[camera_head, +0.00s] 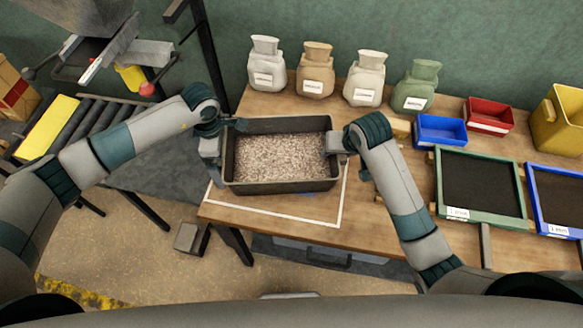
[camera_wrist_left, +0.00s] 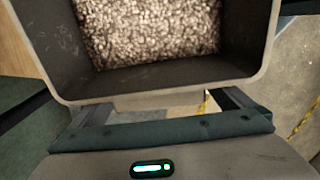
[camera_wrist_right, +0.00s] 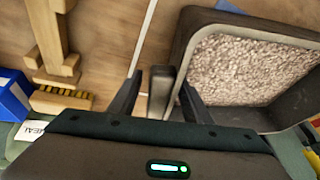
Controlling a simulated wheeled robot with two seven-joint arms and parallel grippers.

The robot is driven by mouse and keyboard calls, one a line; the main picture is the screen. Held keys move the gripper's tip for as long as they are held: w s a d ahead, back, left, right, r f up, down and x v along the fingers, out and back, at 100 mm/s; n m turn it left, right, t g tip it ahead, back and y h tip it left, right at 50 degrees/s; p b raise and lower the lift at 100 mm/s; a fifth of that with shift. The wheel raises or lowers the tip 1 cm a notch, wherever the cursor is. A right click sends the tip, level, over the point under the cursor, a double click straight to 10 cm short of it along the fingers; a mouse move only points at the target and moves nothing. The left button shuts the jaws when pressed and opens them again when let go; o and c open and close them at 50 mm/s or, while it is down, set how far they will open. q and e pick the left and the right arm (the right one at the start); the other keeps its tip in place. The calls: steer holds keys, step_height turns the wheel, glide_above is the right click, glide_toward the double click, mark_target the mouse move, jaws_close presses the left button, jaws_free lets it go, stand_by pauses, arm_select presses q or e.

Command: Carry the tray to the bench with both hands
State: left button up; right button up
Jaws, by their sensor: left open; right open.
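A dark rectangular tray (camera_head: 285,187) full of pale grain is at the left end of the wooden bench (camera_head: 385,225), over a white outline (camera_head: 290,217). It looks level; I cannot tell if its underside fully touches the bench. My left gripper (camera_head: 213,150) is open at the tray's left end. In the left wrist view its fingers (camera_wrist_left: 160,106) are spread wide beside the tray's rim (camera_wrist_left: 165,97). My right gripper (camera_head: 338,145) is open at the right end. In the right wrist view its fingers (camera_wrist_right: 160,98) stand either side of the tray's dark grey handle (camera_wrist_right: 161,88), with gaps.
Several labelled sacks (camera_head: 317,70) stand behind the tray. A blue bin (camera_head: 440,131), red bin (camera_head: 489,115) and green-framed screen (camera_head: 480,185) are to the right. A roller conveyor (camera_head: 85,120) with a yellow block (camera_head: 48,128) is at left. Bench front is mostly clear.

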arm_select(q)
step_height(320, 180, up, 12)
stand_by(0.6)
arm_select(e)
steer(key=v, duration=1.2)
stand_by(0.8)
